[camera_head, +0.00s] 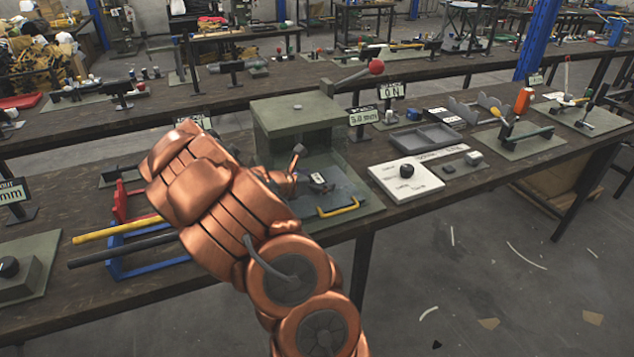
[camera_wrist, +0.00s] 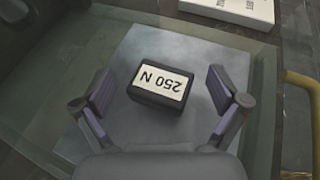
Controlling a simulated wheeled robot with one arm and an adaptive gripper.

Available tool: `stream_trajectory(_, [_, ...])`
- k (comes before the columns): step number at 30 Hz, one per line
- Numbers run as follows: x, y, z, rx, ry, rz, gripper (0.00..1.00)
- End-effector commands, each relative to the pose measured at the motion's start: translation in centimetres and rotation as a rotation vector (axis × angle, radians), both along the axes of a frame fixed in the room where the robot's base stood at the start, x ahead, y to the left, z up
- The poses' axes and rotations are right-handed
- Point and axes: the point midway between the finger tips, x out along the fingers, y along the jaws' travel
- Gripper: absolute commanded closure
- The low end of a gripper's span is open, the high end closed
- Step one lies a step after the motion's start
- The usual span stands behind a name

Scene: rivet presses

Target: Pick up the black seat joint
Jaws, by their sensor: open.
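A black block (camera_wrist: 150,98) with a white top label reading "250 N" lies on a pale metal plate (camera_wrist: 210,50) in the wrist view. In the head view the block (camera_head: 318,180) shows small on the plate inside the green-grey press (camera_head: 297,127). I cannot tell from a label that it is the seat joint. My gripper (camera_wrist: 163,88) is open, one finger on each side of the block, with gaps on both sides. Nothing is held. My arm covers the left part of the press in the head view.
A clear guard with a yellow handle (camera_head: 338,207) is at the press front. A white board (camera_head: 405,182) with a black round knob (camera_head: 407,170) lies to the right, beside a grey tray (camera_head: 427,137). A blue and red rack (camera_head: 140,245) holding rods stands left.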

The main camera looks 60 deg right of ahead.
Motion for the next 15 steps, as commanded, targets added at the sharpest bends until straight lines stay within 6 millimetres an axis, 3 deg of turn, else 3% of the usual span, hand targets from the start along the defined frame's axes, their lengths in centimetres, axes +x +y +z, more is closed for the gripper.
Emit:
stream_trajectory(2, [0.01,0.02,0.00,0.000,0.000,0.000,0.03])
stream_trajectory(15, [0.03,0.04,0.00,0.000,0.001,0.000,0.48])
